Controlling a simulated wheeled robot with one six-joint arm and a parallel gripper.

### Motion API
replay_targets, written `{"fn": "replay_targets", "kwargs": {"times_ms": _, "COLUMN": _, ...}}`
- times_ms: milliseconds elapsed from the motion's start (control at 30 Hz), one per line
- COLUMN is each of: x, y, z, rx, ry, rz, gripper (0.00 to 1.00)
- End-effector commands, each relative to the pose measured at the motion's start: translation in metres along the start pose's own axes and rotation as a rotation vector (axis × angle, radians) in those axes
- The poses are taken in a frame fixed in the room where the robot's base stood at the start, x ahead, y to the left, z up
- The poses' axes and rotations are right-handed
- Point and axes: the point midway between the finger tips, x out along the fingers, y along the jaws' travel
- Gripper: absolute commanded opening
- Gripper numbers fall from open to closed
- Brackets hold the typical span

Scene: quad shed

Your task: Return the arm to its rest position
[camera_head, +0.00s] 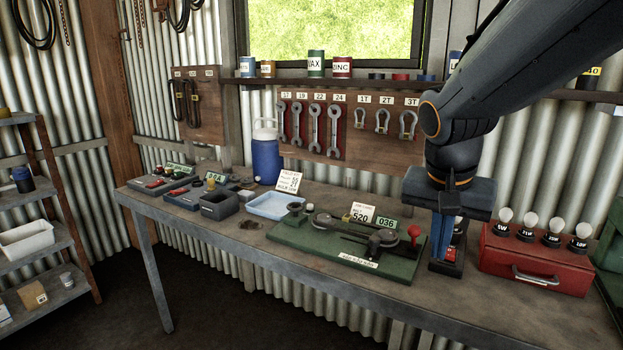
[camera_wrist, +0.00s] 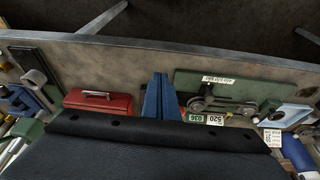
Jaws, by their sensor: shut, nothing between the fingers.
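My gripper (camera_head: 444,240) hangs from the dark arm at the right of the head view, pointing down over the workbench (camera_head: 240,240). Its blue fingers are together with nothing between them. They are between the green fixture board (camera_head: 300,240) and the red toolbox (camera_head: 535,267). A small dark item with red on it (camera_head: 449,255) shows right by the fingertips; whether they touch it I cannot tell. In the wrist view the shut fingers (camera_wrist: 160,95) point toward the bench, with the red toolbox (camera_wrist: 100,101) on the left and the green board (camera_wrist: 245,84) on the right.
Wrenches and shackles hang on a wooden board (camera_head: 350,140) behind the bench. A shelf (camera_head: 300,80) with cans runs under the window. Shelving (camera_head: 50,240) stands far left.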

Motion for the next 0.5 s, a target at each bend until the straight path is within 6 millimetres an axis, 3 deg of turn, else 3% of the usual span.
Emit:
{"fn": "replay_targets", "kwargs": {"times_ms": 267, "x": 0.043, "y": -0.001, "z": 0.034, "rx": -0.167, "ry": -0.085, "rz": -0.022, "gripper": 0.00}}
{"fn": "replay_targets", "kwargs": {"times_ms": 500, "x": 0.092, "y": 0.003, "z": 0.083, "rx": -0.378, "ry": -0.183, "rz": -0.065, "gripper": 0.00}}
